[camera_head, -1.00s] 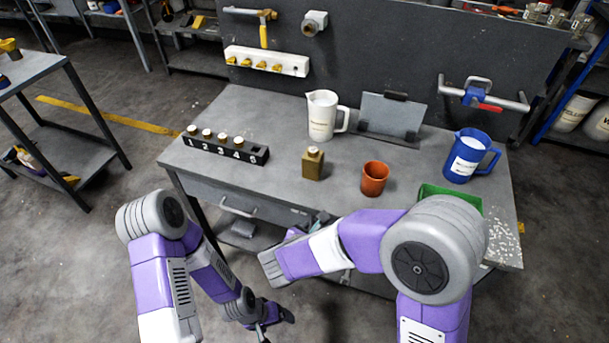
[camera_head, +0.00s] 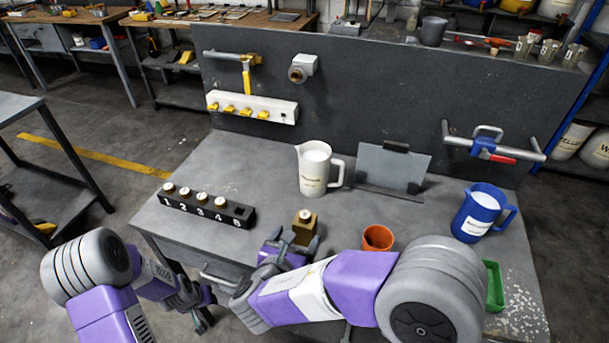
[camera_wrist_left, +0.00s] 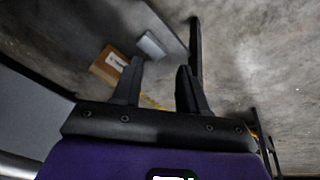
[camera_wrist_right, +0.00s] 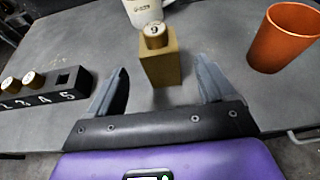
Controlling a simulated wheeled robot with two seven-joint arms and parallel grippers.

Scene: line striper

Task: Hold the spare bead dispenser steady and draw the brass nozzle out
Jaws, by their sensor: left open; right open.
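The spare bead dispenser looks to be the small ochre block (camera_head: 305,231) standing upright on the grey workbench. A brass nozzle with a pale round top (camera_head: 305,215) stands in its top; the right wrist view shows a mark on that top (camera_wrist_right: 155,28). My right gripper (camera_head: 284,246) is open and empty, low at the near left side of the block. In the right wrist view the block (camera_wrist_right: 161,70) is just beyond the gap between the open fingers. My left gripper (camera_head: 202,318) is open and empty, low in front of the bench; its wrist view shows mostly floor.
A black numbered rack (camera_head: 233,213) holds several similar capped pieces; slot 5 is empty. A white pitcher (camera_head: 313,172) stands behind the block, an orange cup (camera_head: 377,239) to its right. A blue jug (camera_head: 478,214) and a green tray (camera_head: 494,287) are farther right.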

